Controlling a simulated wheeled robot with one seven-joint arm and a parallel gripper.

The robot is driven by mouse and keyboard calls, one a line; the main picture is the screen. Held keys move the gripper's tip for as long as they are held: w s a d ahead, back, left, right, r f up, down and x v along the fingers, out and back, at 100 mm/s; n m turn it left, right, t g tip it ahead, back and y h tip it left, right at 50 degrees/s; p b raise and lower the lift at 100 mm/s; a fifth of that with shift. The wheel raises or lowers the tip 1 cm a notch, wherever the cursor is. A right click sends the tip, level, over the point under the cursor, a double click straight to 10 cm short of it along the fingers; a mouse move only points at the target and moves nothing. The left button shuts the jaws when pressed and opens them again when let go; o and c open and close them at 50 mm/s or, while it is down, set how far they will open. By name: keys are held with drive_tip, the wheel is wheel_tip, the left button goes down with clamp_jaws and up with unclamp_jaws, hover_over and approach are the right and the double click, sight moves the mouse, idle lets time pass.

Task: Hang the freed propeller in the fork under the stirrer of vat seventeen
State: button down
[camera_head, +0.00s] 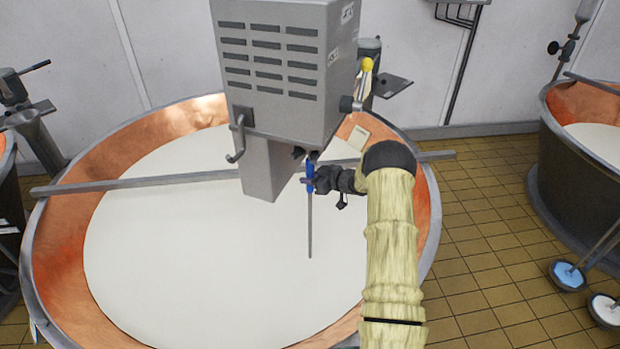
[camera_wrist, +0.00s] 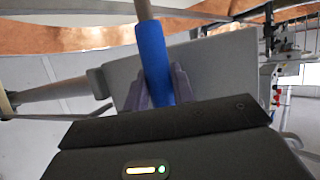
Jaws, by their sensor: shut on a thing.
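My gripper (camera_head: 312,182) is shut on the blue grip of the propeller (camera_head: 310,225), at the right side of the stirrer column. The propeller's thin grey shaft hangs upright below the grip, over the white vat. In the wrist view the blue grip (camera_wrist: 153,60) stands between my gripper's fingers (camera_wrist: 158,88). The stirrer (camera_head: 285,75) is a grey vented box with a column below it, above the copper vat (camera_head: 70,265). The dark fork (camera_head: 305,153) under the stirrer is small, close to the top of the blue grip. I cannot tell whether they touch.
A grey crossbar (camera_head: 130,185) spans the vat beside the column. A hook-shaped handle (camera_head: 237,140) sticks out at the stirrer's left, and a yellow-knobbed lever (camera_head: 366,66) at its right. Another vat (camera_head: 580,165) stands at right. Tiled floor (camera_head: 490,260) lies open between.

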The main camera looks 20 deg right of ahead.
drive_tip(key=shift+w+d+f+b, duration=0.1)
drive_tip(key=shift+d+f+b, duration=0.05)
drive_tip(key=shift+f+b, duration=0.3)
idle(1.2)
drive_tip(key=c, duration=1.1)
unclamp_jaws()
drive_tip(key=shift+f, duration=0.25)
drive_tip(key=b+v, duration=0.4)
drive_tip(key=v, duration=1.3)
drive_tip(key=shift+d, duration=0.15)
